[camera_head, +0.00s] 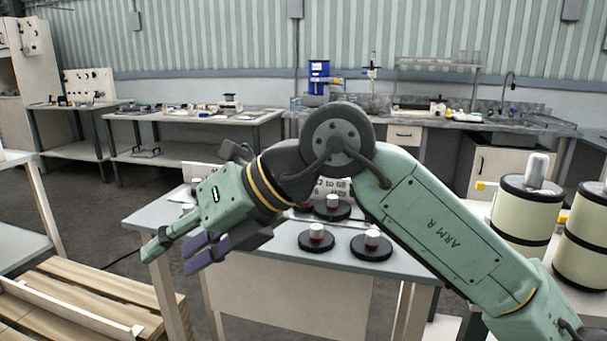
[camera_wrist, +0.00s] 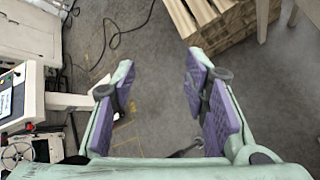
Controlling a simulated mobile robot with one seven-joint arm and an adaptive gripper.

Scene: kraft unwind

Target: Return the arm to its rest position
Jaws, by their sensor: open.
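My green arm, marked "ARM R", reaches from the lower right of the head view and bends at a dark round joint above the table. My gripper (camera_head: 175,250) points left and down at the table's left edge. In the wrist view my gripper (camera_wrist: 160,80) is open, with a wide gap between its purple-padded fingers. Nothing is between the fingers; only grey floor shows below them.
The grey table (camera_head: 268,262) holds several black discs (camera_head: 316,241) with red and white tops. Cream drums (camera_head: 525,215) stand at the right. Wooden slats (camera_head: 90,300) lie at the lower left. Workbenches (camera_head: 200,116) line the back. A black cable (camera_wrist: 125,30) lies on the floor.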

